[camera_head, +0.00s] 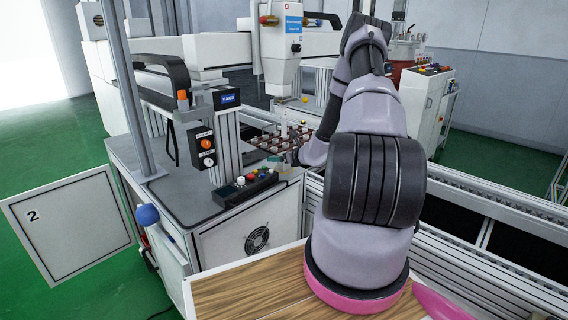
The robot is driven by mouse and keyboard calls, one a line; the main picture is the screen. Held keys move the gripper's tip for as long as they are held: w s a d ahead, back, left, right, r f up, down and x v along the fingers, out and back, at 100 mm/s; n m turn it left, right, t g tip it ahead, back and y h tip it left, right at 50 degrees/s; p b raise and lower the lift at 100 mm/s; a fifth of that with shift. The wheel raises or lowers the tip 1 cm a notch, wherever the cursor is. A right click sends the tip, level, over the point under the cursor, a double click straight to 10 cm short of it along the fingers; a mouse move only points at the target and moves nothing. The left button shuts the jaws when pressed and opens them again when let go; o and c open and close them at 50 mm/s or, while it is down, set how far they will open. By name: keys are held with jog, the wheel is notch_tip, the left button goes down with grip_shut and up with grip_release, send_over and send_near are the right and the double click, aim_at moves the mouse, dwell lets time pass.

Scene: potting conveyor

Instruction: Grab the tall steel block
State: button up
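A small, upright, pale grey piece (284,130) stands at the brown rack (262,142) under the machine head; it may be the tall steel block, but it is too small to be sure. My arm reaches away from me toward the rack. The dark end of my gripper (292,156) shows only in part, at the rack's near right side, just below and to the right of the pale piece. My own arm hides much of it. I cannot see its fingers clearly, or whether it touches anything.
A white machine head (279,50) hangs over the rack. A black button box (244,188) sits on the grey bench (190,190) near its front edge. A post with an orange-knobbed switch panel (203,146) stands left of the rack. A conveyor frame (480,200) runs along the right.

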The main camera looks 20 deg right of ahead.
jog(key=shift+c, duration=0.3)
grip_shut()
jog(key=shift+r, duration=0.15)
